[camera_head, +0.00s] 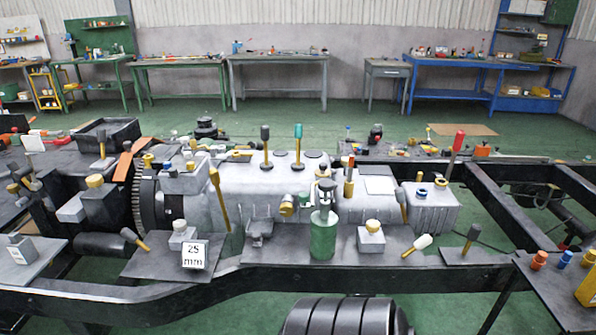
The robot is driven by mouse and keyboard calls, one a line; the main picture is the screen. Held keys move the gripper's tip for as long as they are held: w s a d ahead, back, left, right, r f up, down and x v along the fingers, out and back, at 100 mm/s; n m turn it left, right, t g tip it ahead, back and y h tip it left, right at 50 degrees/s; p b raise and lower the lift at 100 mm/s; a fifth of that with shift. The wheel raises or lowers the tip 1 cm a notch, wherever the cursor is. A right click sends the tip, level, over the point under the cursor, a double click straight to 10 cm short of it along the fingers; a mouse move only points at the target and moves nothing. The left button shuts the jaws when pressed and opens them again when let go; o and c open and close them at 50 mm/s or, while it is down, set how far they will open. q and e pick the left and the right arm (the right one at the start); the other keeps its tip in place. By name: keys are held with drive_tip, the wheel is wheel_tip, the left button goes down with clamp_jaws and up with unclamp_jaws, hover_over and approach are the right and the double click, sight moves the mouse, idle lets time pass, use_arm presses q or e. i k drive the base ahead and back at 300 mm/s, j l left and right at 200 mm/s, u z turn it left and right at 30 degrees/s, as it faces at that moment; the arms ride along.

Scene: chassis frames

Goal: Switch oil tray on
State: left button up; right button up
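No part in the camera_head view is clearly marked as the oil tray or its switch. A grey engine and gearbox block (335,196) lies across a dark chassis frame (200,299). A green cylinder with a dark top (323,238) stands upright on the front plate. A small dark grey tray-like part (260,228) sits left of it. A white-tipped handle (417,245) leans on the plate to the right. Neither gripper is in view.
A "25 mm" sign (195,254) stands on a front plate. A dark side table (556,293) with small coloured parts is at the right front. A black ribbed cylinder (340,317) shows at the bottom edge. Workbenches (277,60) line the back wall, with open green floor before them.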

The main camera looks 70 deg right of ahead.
sight(258, 228)
drive_tip(key=z, duration=1.9)
